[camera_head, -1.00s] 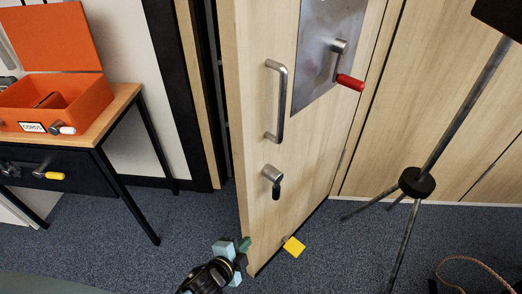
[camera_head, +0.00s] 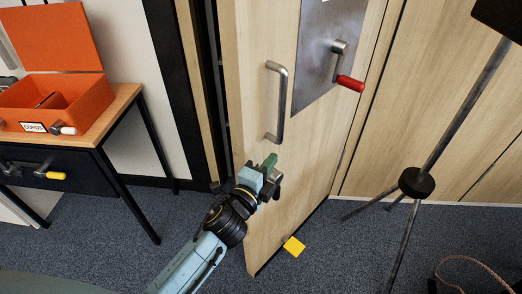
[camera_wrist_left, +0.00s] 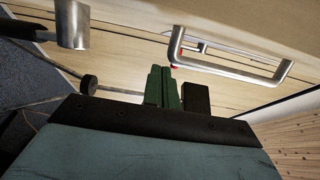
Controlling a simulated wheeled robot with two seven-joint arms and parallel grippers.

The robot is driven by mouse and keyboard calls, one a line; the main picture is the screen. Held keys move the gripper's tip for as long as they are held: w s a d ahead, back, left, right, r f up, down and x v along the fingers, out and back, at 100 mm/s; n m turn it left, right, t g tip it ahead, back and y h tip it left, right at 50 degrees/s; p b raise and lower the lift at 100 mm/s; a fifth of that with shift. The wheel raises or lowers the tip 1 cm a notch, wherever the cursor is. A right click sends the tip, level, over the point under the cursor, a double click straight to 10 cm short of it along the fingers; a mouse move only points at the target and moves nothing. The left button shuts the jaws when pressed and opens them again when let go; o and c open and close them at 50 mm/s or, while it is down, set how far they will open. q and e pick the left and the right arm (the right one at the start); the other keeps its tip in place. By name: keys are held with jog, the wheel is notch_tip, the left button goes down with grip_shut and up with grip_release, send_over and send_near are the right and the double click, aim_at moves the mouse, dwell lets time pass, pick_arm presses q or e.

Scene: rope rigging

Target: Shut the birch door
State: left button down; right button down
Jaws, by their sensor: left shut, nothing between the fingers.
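The birch door (camera_head: 310,170) stands ajar, with a dark gap along its left edge. A steel bar handle (camera_head: 277,100) is on its face; it also shows in the left wrist view (camera_wrist_left: 225,62). A metal plate (camera_head: 318,50) with a red-gripped lever (camera_head: 349,82) is higher up. A smaller steel lever below the bar is largely hidden behind my gripper; its stub shows in the left wrist view (camera_wrist_left: 72,25). My left gripper (camera_head: 270,162) is shut and empty, its green fingers (camera_wrist_left: 162,86) in front of the door, below the bar. Contact cannot be told. My right gripper is out of view.
A yellow block (camera_head: 294,246) lies on the carpet by the door's bottom edge. A black stand (camera_head: 417,183) is at the right. A table (camera_head: 118,105) with an open orange box (camera_head: 60,95) is at the left. Carpet between table and door is clear.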

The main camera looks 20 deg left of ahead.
aim_at(260, 151)
pick_arm(q)
jog(key=w+a, duration=0.3)
jog(key=shift+a+p, duration=0.15)
jog(key=shift+p, duration=0.15)
jog(key=shift+w, duration=0.1)
jog(key=shift+a, duration=0.15)
